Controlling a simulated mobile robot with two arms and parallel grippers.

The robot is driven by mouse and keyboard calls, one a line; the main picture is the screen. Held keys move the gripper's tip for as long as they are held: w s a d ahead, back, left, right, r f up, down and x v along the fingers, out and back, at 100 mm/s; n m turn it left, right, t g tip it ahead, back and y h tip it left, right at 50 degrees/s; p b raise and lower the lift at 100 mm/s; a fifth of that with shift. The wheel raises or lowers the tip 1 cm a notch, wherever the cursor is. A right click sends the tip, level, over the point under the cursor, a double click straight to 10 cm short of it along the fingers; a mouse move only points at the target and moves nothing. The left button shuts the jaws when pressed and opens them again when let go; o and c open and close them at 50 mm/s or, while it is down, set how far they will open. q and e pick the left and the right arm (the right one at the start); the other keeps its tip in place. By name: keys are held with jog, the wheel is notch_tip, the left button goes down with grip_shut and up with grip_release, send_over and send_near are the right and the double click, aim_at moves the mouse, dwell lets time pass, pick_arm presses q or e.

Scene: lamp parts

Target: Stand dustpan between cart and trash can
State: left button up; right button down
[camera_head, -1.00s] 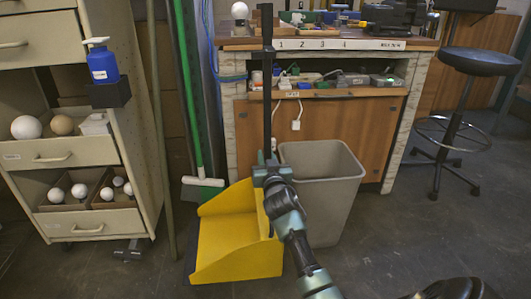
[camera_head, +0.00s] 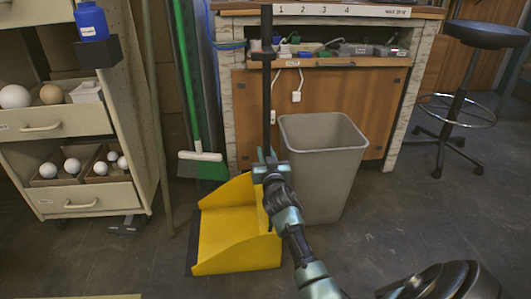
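The yellow dustpan (camera_head: 235,235) has a tall black handle (camera_head: 266,95) standing upright. Its pan is at floor level, between the drawer cart (camera_head: 75,190) on the left and the grey trash can (camera_head: 328,185) on the right. I cannot tell whether the pan touches the floor. My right gripper (camera_head: 268,168) is shut on the handle's lower part, just above the pan. The arm hides part of the pan's right side and of the can's lower left. The can stands upright, close to the pan's right. My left gripper is out of view.
A green broom (camera_head: 203,160) and poles lean behind the dustpan. A workbench (camera_head: 320,110) stands behind the can, with a cable on its front. A black stool (camera_head: 460,110) is at the right.

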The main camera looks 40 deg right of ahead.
jog(key=c, duration=1.2)
grip_release()
jog(key=shift+c, duration=0.2)
jog(key=shift+r, duration=0.1)
